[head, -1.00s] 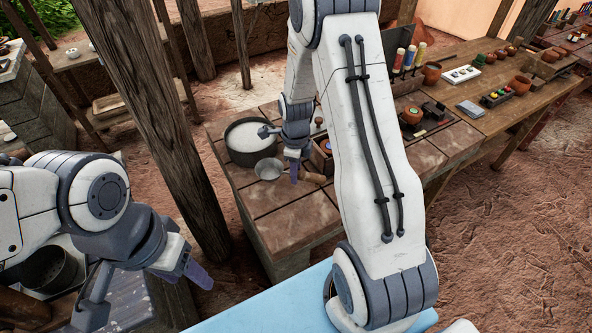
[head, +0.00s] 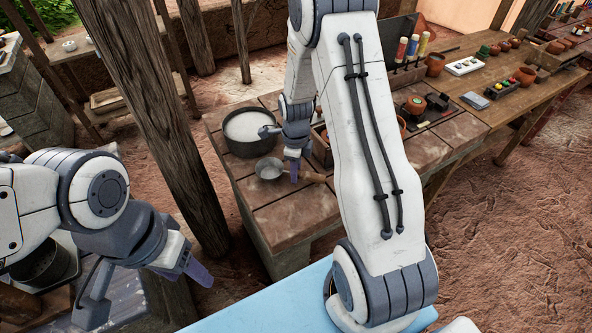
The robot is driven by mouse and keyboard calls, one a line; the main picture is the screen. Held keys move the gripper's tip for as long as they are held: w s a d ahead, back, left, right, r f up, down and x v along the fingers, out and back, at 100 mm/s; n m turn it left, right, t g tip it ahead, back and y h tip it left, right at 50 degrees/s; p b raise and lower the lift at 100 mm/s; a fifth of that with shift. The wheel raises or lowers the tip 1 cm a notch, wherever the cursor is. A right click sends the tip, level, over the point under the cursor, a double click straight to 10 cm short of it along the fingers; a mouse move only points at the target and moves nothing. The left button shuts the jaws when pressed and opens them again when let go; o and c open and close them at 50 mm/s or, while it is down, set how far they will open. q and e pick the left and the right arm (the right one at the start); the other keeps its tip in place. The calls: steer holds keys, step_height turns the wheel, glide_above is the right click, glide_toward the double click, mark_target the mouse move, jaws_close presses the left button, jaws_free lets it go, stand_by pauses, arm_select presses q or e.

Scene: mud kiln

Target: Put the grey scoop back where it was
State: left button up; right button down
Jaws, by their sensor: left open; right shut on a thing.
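The grey scoop (head: 269,170) has a round grey bowl and a wooden handle (head: 316,178). It is just in front of the large grey pot, above or on the brick-topped bench; I cannot tell if it touches the top. My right gripper (head: 292,170) is shut on the scoop where bowl and handle meet, and its fingers hide that part. My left gripper (head: 146,294) is open and empty at the lower left, well away from the scoop.
A large grey pot (head: 235,146) with pale contents stands on the brick-topped bench (head: 285,216). A wooden post (head: 180,130) rises left of the bench. Clay pots, paint tubes (head: 401,50) and a white tray (head: 464,67) are further right. The bench's front corner is bare.

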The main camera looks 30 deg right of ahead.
steer(key=shift+f, duration=0.5)
steer(key=c, duration=0.6)
jaws_free()
step_height(320, 180, up, 10)
steer(key=shift+f+b, duration=0.1)
steer(key=shift+b, duration=0.3)
steer(key=shift+a+r, duration=0.1)
steer(key=shift+r, duration=0.3)
